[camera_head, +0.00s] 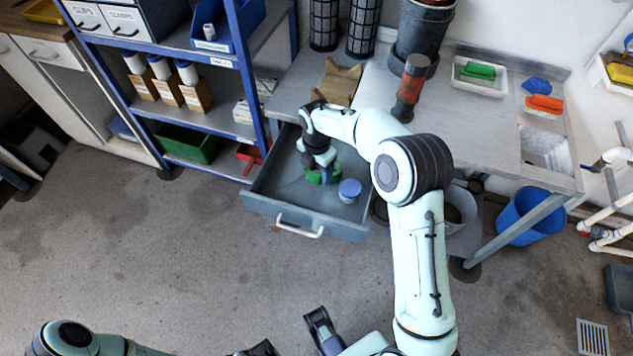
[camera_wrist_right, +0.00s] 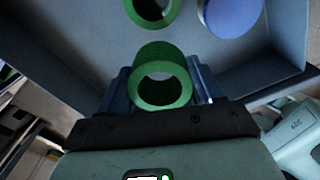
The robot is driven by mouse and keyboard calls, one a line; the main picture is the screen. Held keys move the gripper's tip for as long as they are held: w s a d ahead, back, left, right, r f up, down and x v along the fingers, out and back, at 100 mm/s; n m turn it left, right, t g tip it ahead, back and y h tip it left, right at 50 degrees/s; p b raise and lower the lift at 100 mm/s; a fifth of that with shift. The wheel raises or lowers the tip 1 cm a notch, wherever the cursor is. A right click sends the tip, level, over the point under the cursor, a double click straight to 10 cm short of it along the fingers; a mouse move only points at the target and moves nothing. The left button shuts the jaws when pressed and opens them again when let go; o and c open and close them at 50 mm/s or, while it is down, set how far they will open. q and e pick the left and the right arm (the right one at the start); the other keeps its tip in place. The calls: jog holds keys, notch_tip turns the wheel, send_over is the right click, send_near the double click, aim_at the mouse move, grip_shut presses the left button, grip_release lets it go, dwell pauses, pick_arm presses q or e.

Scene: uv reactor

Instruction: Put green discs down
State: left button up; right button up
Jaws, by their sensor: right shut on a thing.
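My right gripper (camera_head: 325,172) reaches down into the open grey drawer (camera_head: 262,205). It is shut on a green disc (camera_wrist_right: 182,90), which looks like a ring with a hole in the wrist view. Another green disc (camera_wrist_right: 172,18) lies on the drawer floor just beyond it. In the head view the green (camera_head: 315,178) under the gripper is partly hidden by the fingers. Whether the held disc touches the drawer floor, I cannot tell. Dark parts at the bottom edge of the head view may be my left gripper; its jaws are not clear.
A blue-lidded jar (camera_head: 350,187) stands in the drawer right of the gripper; its lid (camera_wrist_right: 232,14) shows in the wrist view. The drawer walls are close around.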

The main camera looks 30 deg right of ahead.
aim_at(317, 188)
jog(key=shift+f+b, duration=0.35)
jog(key=shift+f, duration=2.95)
jog(key=shift+f, duration=0.15)
jog(key=o, duration=1)
jog(key=shift+o, duration=0.2)
notch_tip(317, 188, up, 12)
jog(key=p, duration=0.1)
jog(key=shift+r+p, duration=0.2)
jog(key=shift+p, duration=0.1)
